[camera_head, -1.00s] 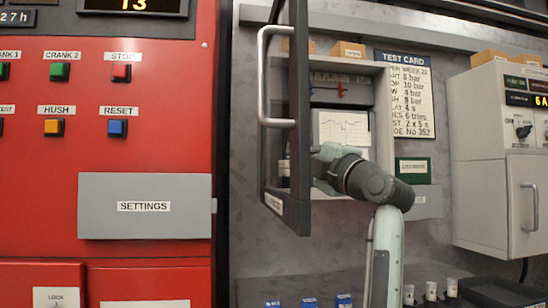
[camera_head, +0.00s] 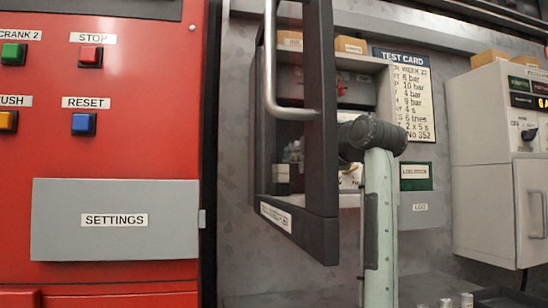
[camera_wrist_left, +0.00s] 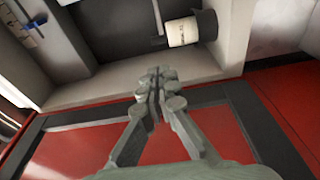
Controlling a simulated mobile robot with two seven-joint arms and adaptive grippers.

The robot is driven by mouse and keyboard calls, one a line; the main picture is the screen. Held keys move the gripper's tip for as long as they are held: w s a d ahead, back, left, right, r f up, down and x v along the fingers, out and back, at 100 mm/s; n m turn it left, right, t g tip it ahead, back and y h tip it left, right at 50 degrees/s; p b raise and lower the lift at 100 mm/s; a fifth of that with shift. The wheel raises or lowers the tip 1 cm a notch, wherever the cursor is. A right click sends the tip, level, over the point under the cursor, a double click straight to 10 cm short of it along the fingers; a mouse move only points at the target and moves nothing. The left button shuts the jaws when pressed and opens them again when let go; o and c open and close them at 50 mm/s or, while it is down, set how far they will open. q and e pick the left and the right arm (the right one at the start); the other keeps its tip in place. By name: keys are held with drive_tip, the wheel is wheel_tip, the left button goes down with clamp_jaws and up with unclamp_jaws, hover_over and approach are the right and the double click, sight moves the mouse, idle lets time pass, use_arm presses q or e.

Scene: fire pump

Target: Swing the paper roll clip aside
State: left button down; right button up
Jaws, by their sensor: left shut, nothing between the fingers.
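My left gripper (camera_wrist_left: 156,80) is shut and empty in the left wrist view, with its fingertips together in front of the cabinet's pale rim. A white paper roll (camera_wrist_left: 183,32) with a dark end lies just beyond and to the right of the fingertips, apart from them. A thin grey bar (camera_wrist_left: 157,17) stands left of the roll; I cannot tell whether it is the clip. In the head view my left arm reaches up in front of the open cabinet (camera_head: 384,98), and its fingers are hidden. My right gripper is not in view.
The cabinet's dark-framed door (camera_head: 321,130) stands open at the left, close beside my left wrist. A red panel (camera_head: 120,140) is farther left. A test card (camera_head: 415,95) and a white control box (camera_head: 485,210) are to the right.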

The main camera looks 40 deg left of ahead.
use_arm(q)
drive_tip(key=shift+a, duration=0.1)
drive_tip(key=x, duration=0.8)
drive_tip(key=shift+w+a+p, duration=0.2)
drive_tip(key=shift+a+p, duration=0.1)
drive_tip(key=shift+p, duration=0.1)
drive_tip(key=shift+w+a, duration=0.35)
drive_tip(key=shift+a, duration=0.25)
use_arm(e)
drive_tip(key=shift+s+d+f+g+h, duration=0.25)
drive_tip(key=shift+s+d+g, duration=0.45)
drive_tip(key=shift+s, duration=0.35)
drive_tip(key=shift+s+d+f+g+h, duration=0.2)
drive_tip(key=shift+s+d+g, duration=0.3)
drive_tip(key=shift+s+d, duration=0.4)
use_arm(q)
drive_tip(key=shift+d, duration=0.1)
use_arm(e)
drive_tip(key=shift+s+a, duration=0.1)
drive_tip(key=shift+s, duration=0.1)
